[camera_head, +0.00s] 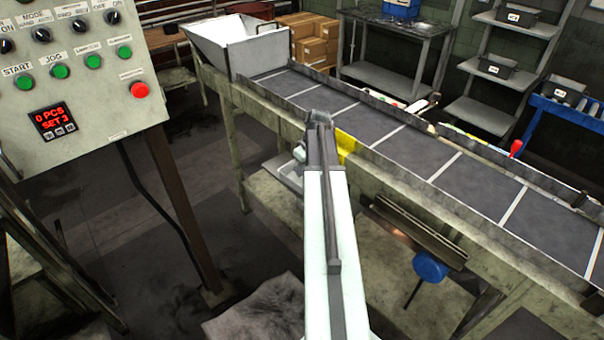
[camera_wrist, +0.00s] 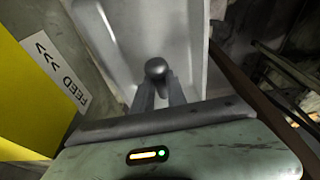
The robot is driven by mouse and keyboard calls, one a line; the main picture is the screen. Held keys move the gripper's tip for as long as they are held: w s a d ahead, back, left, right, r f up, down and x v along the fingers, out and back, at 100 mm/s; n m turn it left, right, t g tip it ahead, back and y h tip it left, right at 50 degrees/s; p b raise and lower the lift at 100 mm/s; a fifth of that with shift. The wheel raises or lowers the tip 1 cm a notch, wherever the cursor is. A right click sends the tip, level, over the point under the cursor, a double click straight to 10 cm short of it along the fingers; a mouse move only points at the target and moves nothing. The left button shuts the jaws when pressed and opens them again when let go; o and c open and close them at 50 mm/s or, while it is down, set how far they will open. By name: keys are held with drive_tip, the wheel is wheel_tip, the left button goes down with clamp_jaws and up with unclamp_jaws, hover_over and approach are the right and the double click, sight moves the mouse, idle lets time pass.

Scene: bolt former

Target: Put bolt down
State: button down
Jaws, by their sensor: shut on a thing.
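A dark bolt (camera_wrist: 156,69) with a rounded head shows between the fingertips of my gripper (camera_wrist: 157,88) in the wrist view. The two fingers are shut on it. Below it in that view is a light grey metal tray (camera_wrist: 115,22) with raised walls. I cannot tell whether the bolt touches the tray floor. In the head view the grey tray (camera_head: 287,178) shows beside the conveyor's near side, partly covered by my arm. The fingers and the bolt are hidden behind my arm there.
The conveyor belt (camera_head: 400,150) has pale cross lines and runs from a white hopper (camera_head: 235,45). A control panel (camera_head: 75,75) stands at left. Shelves (camera_head: 490,75) stand behind.

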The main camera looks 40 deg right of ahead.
drive_tip(key=shift+a+f+b, duration=0.1)
drive_tip(key=shift+f+b, duration=0.45)
drive_tip(key=shift+b, duration=0.1)
drive_tip(key=c, duration=1.3)
unclamp_jaws()
drive_tip(key=shift+r, duration=0.1)
drive_tip(key=shift+c, duration=0.2)
drive_tip(key=shift+r+p, duration=0.55)
drive_tip(key=shift+p, duration=0.1)
drive_tip(key=p+v, duration=1.1)
drive_tip(key=v, duration=0.1)
drive_tip(key=shift+p, duration=0.3)
drive_tip(key=shift+a, duration=0.1)
